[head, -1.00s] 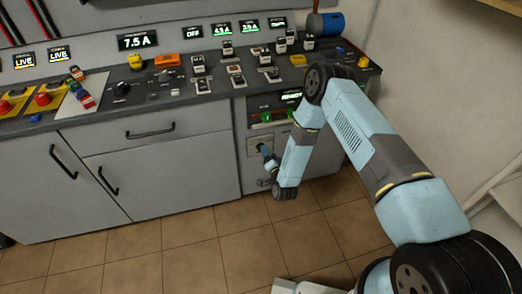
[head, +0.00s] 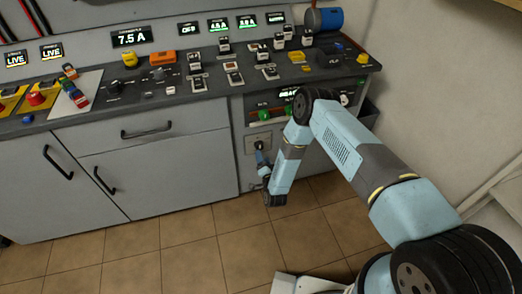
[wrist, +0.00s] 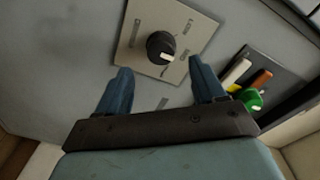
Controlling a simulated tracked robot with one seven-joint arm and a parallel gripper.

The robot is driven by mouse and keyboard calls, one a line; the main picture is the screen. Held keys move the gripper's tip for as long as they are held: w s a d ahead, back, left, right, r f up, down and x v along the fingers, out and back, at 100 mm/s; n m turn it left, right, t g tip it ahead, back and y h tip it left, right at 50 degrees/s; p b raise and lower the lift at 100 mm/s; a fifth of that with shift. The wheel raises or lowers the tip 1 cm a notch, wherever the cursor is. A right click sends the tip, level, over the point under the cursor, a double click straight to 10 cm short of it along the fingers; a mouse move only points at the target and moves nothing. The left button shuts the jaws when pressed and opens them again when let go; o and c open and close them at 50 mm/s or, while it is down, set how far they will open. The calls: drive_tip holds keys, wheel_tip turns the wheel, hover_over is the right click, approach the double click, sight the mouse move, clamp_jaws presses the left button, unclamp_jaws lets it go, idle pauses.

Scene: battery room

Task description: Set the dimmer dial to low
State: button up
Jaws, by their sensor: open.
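The dimmer dial (wrist: 160,45) is a round black knob on a beige plate (wrist: 143,58), set on the grey cabinet front. Its white pointer mark faces the lower right in the wrist view. In the head view the plate (head: 252,141) shows low on the cabinet, right of the drawers, partly hidden by my arm. My gripper (wrist: 160,76) is open, with one blue finger on each side below the knob and nothing between them. It also shows in the head view (head: 260,150), in front of the plate.
A dark panel with a green knob (wrist: 253,99) and white and orange levers (wrist: 261,80) lies right of the plate. The countertop (head: 150,102) above holds several switches and knobs. The tiled floor (head: 190,260) in front is clear.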

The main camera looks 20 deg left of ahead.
sight(261, 148)
drive_tip(key=shift+x, duration=3.15)
drive_tip(key=shift+c, duration=0.2)
drive_tip(key=shift+d, duration=0.1)
drive_tip(key=c, duration=1)
drive_tip(key=shift+n, duration=0.4)
drive_tip(key=n, duration=0.5)
drive_tip(key=shift+f+n, duration=0.1)
drive_tip(key=shift+n, duration=0.2)
drive_tip(key=n, duration=0.5)
drive_tip(key=shift+d+n, duration=0.15)
drive_tip(key=shift+n, duration=0.25)
